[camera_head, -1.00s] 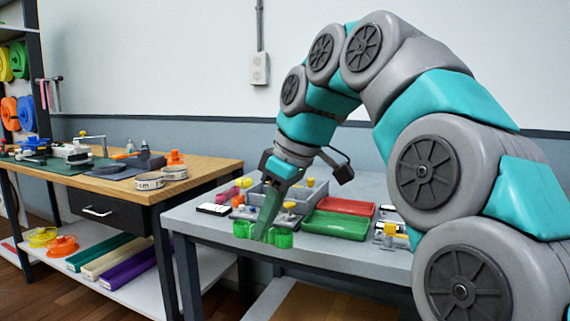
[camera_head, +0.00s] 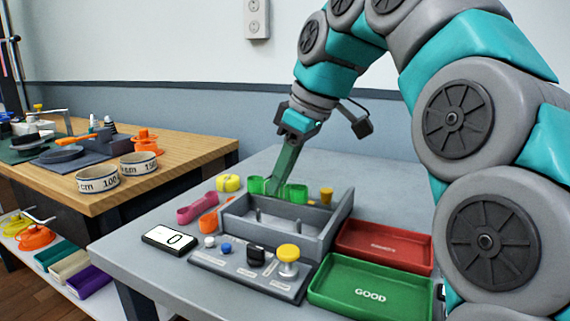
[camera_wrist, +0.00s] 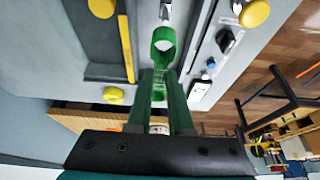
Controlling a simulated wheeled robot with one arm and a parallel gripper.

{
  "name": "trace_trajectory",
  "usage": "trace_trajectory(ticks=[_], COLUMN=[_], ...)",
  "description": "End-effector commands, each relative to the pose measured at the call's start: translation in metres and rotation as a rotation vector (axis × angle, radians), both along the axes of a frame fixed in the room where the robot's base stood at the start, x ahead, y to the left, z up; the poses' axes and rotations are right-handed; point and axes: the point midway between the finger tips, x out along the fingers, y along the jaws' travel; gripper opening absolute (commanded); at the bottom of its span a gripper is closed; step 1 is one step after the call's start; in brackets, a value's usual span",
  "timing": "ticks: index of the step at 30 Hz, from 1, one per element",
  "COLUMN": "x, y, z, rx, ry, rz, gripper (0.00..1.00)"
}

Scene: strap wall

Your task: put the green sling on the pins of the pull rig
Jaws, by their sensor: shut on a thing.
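The green sling (camera_head: 296,193) is gripped by my gripper (camera_head: 275,188), with a loop showing on each side of the fingers. In the wrist view one loop of the sling (camera_wrist: 163,42) sticks out beyond the shut fingertips (camera_wrist: 163,75). The pull rig (camera_head: 285,232) is a grey tray-like frame with upright pins, one at its left (camera_head: 258,215). The sling appears above or just behind the rig's back edge; its height is hard to tell. I see no pin inside a loop.
A panel (camera_head: 245,272) with knobs and a yellow button (camera_head: 288,254) stands in front, beside a display (camera_head: 169,239) reading 0. Green (camera_head: 370,294) and red (camera_head: 385,244) trays lie right. Pink (camera_head: 197,209) and orange (camera_head: 208,220) straps and a yellow piece (camera_head: 229,183) lie left.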

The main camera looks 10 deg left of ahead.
Motion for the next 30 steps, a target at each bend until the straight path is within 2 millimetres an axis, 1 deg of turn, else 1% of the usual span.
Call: trace_trajectory(ticks=[8, 11, 22, 27, 30], x=[-0.001, -0.001, -0.001, 0.0, 0.0], y=[0.0, 0.0, 0.0, 0.0, 0.0], z=[-0.01, -0.017, -0.053, -0.061, -0.063], rx=[-0.001, 0.0, -0.002, -0.001, 0.0], ry=[0.002, 0.0, 0.004, 0.001, 0.0], rz=[0.001, 0.001, 0.0, 0.0, 0.0], gripper=[0.0, 0.0, 0.0, 0.0, 0.0])
